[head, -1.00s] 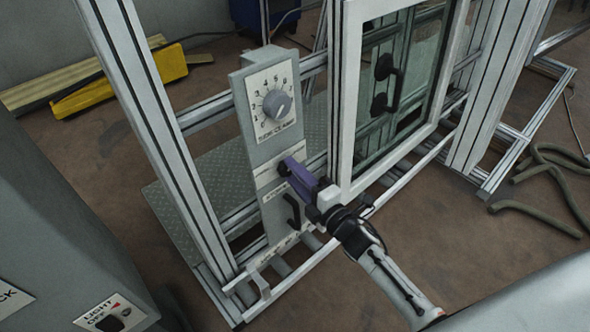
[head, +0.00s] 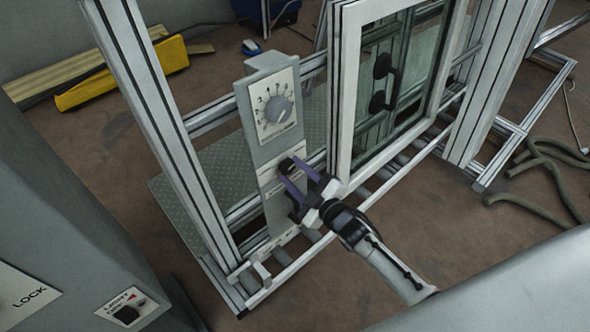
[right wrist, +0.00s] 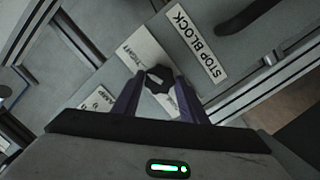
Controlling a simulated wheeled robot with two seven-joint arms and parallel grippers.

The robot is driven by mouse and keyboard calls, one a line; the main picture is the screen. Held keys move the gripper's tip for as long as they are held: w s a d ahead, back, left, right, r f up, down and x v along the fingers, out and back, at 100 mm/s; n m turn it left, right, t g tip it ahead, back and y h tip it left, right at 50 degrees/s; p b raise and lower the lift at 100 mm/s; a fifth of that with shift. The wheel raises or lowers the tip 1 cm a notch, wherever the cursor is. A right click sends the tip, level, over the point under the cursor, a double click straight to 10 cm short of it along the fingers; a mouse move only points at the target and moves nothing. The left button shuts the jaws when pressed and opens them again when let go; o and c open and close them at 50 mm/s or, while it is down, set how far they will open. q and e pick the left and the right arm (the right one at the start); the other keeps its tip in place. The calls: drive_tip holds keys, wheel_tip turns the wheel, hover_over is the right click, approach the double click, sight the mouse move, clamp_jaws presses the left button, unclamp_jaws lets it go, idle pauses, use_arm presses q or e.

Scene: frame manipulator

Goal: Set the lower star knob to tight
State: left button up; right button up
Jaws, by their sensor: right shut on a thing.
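The lower star knob is a small black knob (right wrist: 158,78) with a white mark, set on a pale label on the grey panel (head: 272,150). The word TIGHT (right wrist: 133,60) is on the label to the knob's upper left in the right wrist view. The lettering at the knob's lower right is hidden by a finger. My right gripper (head: 290,172) has its purple fingers on either side of the knob and is shut on it; the fingers also show in the right wrist view (right wrist: 158,82). I cannot tell which way the mark points. My left gripper is not in view.
A numbered grey dial (head: 279,109) sits above on the same panel. A STOP BLOCK label (right wrist: 195,45) is beside the knob. A framed glass door (head: 352,95) stands close to the right of my gripper. An aluminium upright (head: 165,125) stands left of the panel.

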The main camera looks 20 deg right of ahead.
drive_tip(key=shift+m, duration=0.5)
drive_tip(key=o, duration=1.1)
drive_tip(key=shift+c, duration=0.2)
drive_tip(key=shift+s, duration=0.1)
drive_tip(key=p+v, duration=0.1)
drive_tip(key=v, duration=0.9)
drive_tip(key=shift+d+r, duration=0.1)
